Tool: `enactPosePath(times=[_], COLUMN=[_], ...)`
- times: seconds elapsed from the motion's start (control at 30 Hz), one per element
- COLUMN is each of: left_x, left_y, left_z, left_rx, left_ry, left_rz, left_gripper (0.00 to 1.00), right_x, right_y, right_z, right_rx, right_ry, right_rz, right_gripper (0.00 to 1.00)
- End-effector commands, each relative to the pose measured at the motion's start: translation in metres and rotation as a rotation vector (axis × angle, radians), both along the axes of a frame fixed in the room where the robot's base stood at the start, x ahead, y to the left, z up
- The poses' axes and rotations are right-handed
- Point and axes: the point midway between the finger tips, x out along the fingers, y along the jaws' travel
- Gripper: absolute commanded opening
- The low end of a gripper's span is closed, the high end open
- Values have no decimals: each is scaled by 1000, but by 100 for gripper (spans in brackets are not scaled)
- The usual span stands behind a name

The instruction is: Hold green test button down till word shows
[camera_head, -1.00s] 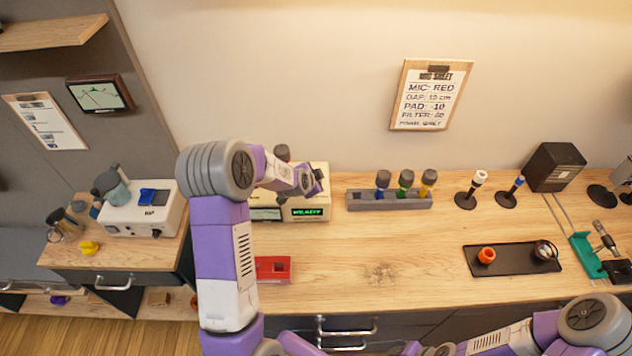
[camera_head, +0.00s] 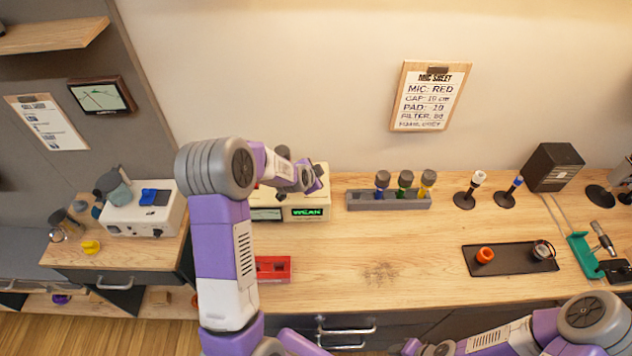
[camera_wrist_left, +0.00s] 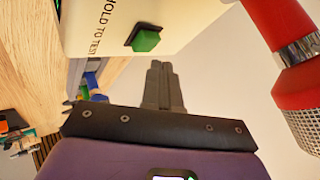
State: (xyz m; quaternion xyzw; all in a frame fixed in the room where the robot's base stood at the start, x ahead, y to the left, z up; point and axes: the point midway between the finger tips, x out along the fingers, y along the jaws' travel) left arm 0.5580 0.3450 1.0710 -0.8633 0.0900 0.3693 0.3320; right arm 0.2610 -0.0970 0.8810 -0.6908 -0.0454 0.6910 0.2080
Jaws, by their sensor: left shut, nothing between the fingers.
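The cream tester box (camera_head: 322,184) stands at the back of the bench, partly hidden by my left arm. Its display (camera_head: 306,212) shows green lettering too blurred to read surely. In the left wrist view its green button (camera_wrist_left: 146,40) sits in a black frame beside the printed words "HOLD TO TEST". My left gripper (camera_wrist_left: 160,66) is shut and empty. Its fingertips appear close to the button with a small gap in the picture; I cannot tell the depth. In the head view my arm's end hides the button.
A red microphone (camera_wrist_left: 281,30) is close beside the left fingers. A grey rack (camera_head: 390,201) with several coloured-band microphones stands to the right. A red block (camera_head: 272,269) lies in front of the box. A dark tray (camera_head: 510,260) is further right. The bench middle is clear.

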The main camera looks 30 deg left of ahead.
Motion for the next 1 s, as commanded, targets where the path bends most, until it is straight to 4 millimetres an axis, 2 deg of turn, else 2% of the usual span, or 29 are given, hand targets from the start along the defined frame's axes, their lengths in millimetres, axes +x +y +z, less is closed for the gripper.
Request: enactPosePath(times=[0.5,1.0], left_x=[0,0], left_y=[0,0], left_z=[49,48], left_rx=[0,0], left_ry=[-1,0], left_rz=[0,0], left_gripper=[0,0], right_x=[0,0], right_y=[0,0], right_z=[32,31], right_rx=[0,0], right_ry=[0,0], right_rz=[0,0], right_gripper=[43,43])
